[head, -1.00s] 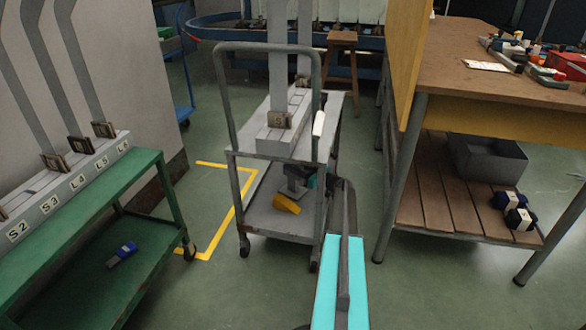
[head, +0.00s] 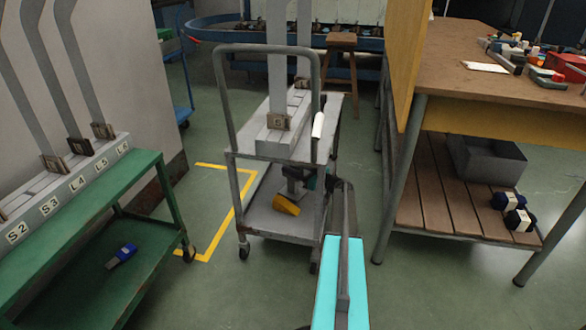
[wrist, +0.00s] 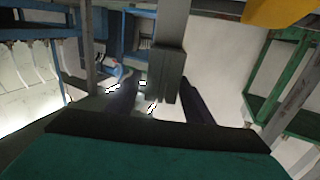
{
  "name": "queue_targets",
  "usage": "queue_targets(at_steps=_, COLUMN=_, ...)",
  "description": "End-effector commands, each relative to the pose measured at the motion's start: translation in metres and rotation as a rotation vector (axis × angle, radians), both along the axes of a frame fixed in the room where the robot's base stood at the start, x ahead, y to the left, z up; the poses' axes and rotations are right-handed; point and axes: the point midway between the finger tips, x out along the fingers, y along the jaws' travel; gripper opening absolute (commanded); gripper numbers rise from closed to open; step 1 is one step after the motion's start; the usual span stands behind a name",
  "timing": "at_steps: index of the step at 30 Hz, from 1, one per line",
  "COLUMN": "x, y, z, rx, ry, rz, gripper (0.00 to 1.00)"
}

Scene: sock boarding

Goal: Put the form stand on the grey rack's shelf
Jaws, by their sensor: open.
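In the head view the gripper is small and partly hidden by the rack's frame, so contact cannot be told there.
The rack's top carries a grey block (head: 270,142) with tall forms. A green rack (head: 140,185) is at the left, a wooden bench (head: 460,80) at the right.

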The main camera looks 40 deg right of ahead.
Motion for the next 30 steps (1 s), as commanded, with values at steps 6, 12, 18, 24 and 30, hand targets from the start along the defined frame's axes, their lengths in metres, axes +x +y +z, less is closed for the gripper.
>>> queue_targets(at_steps=6, x=-0.030, y=-0.005, z=0.002, rx=0.001, ry=0.001, rz=-0.003, gripper=0.47)
queue_targets(at_steps=12, x=-0.062, y=-0.010, z=0.002, rx=0.001, ry=0.001, rz=-0.003, gripper=0.47)
queue_targets(at_steps=18, x=-0.092, y=-0.015, z=0.001, rx=0.001, ry=0.001, rz=-0.002, gripper=0.47)
queue_targets(at_steps=24, x=-0.111, y=-0.018, z=0.000, rx=0.000, ry=0.000, rz=-0.001, gripper=0.47)
queue_targets(at_steps=30, x=-0.117, y=-0.019, z=0.000, rx=0.000, ry=0.000, rz=0.000, gripper=0.47)
